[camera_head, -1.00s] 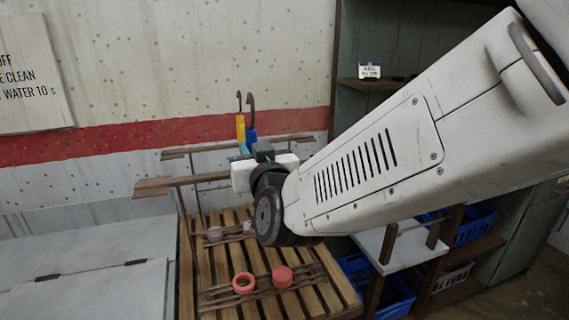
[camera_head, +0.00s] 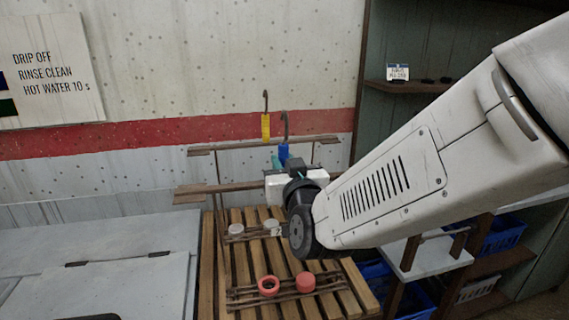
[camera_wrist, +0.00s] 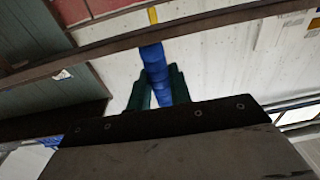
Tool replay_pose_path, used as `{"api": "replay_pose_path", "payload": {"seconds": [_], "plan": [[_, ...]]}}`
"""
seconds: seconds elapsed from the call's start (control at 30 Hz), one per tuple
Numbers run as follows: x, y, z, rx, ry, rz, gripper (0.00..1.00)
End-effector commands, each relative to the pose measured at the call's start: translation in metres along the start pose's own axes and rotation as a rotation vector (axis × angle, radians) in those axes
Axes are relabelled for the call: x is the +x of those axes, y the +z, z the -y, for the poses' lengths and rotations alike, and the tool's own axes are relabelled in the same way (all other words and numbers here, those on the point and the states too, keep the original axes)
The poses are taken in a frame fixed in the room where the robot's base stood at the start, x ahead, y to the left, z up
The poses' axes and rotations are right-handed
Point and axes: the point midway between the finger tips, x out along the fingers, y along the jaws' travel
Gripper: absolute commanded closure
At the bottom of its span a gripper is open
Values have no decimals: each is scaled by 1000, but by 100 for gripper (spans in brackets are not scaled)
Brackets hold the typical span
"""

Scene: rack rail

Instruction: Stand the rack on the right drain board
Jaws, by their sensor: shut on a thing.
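My gripper (camera_head: 282,160) is shut on a blue handle with a dark hook at its top (camera_head: 284,128). In the wrist view its green fingers (camera_wrist: 157,92) close around the blue handle (camera_wrist: 154,62). A yellow-handled hook (camera_head: 265,127) stands upright behind it by the rear rail. A slatted wooden board (camera_head: 207,285) lies below, right of the grey counter. Two low brown frames are on it; the front frame (camera_head: 240,300) bears a red ring (camera_head: 268,285) and a red round block (camera_head: 305,282). Which item is the rack, I cannot tell.
A rear rail (camera_head: 225,147) and front rail (camera_head: 215,188) cross close around my gripper. A grey counter (camera_head: 90,245) lies left. A pale shelf (camera_head: 430,255) and blue crates (camera_head: 500,235) stand right. Two pale round pieces (camera_head: 236,229) are on the slatted board's back.

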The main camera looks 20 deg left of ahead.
Motion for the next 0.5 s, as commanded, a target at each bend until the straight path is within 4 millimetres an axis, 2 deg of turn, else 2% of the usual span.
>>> {"api": "replay_pose_path", "payload": {"seconds": [0.07, 0.1, 0.17, 0.2, 0.5], "plan": [[0, 1, 0, 0, 0, -2, 100], [0, 2, 0, 0, 0, 0, 77], [0, 2, 0, 0, 0, 0, 60], [0, 2, 0, 0, 0, 0, 58], [0, -1, 0, 0, 0, -1, 58]]}}
